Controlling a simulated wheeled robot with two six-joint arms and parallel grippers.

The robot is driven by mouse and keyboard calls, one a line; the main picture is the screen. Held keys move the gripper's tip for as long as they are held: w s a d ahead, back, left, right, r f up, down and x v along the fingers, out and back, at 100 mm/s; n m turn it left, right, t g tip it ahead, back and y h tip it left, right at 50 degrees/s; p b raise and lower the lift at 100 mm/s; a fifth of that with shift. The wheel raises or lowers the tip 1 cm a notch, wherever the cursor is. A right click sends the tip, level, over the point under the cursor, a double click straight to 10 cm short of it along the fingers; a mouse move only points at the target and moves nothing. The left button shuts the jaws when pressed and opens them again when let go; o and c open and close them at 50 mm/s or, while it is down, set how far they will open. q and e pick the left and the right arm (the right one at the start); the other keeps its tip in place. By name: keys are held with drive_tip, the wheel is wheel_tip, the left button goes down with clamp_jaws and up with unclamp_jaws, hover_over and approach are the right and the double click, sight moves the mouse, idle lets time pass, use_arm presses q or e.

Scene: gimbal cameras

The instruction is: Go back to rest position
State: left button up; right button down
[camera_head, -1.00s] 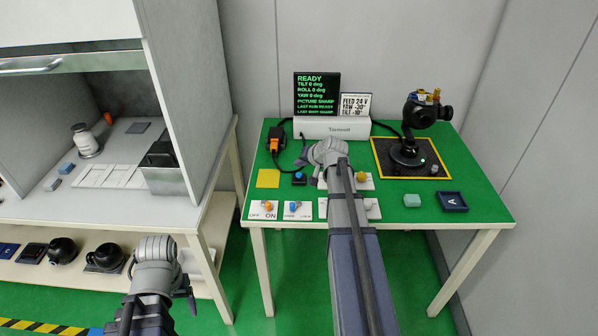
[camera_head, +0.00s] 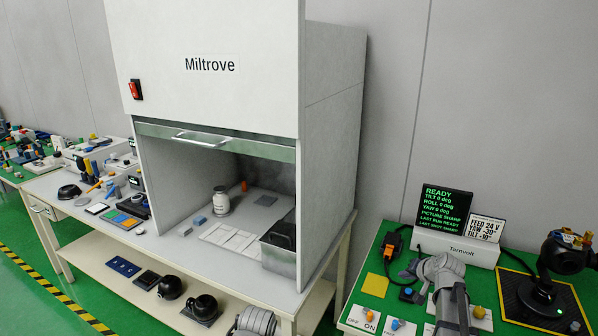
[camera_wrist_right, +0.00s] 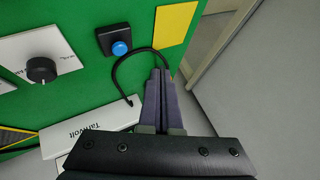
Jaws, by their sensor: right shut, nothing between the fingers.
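My right arm comes up from the bottom right in the head view, over the front of the green table (camera_head: 372,262). My right gripper (camera_head: 409,273) is small there and partly hidden by its wrist. In the right wrist view its two dark fingers (camera_wrist_right: 160,78) are together, shut and empty. They are near a black cable and the edge of the green table, beside a blue button (camera_wrist_right: 119,48). Of my left arm, only the rounded grey wrist shows at the bottom edge of the head view; its fingers are out of sight.
A white cabinet (camera_head: 215,90) marked Miltrove stands on a bench left of the green table. A camera on a gimbal (camera_head: 562,255), a Tarnvolt box (camera_head: 455,247) and its display (camera_head: 444,206) stand on the table. A cluttered bench is at far left.

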drive_tip(key=s+a+n, duration=0.1)
drive_tip(key=a, duration=0.3)
drive_tip(key=s+a+n+g, duration=0.1)
drive_tip(key=a, duration=0.3)
drive_tip(key=s+a+f+g+y+p, duration=0.1)
drive_tip(key=a, duration=0.3)
drive_tip(key=shift+s+n, duration=0.1)
drive_tip(key=shift+n, duration=0.3)
drive_tip(key=s+a+n+g+h+p, duration=0.2)
drive_tip(key=s+a+n+g, duration=0.5)
drive_tip(key=s+a, duration=1.4)
drive_tip(key=shift+s+a+f+n+h+p, duration=0.4)
drive_tip(key=shift+s+n+h, duration=0.3)
drive_tip(key=shift+s, duration=0.2)
drive_tip(key=shift+w, duration=0.1)
idle(1.1)
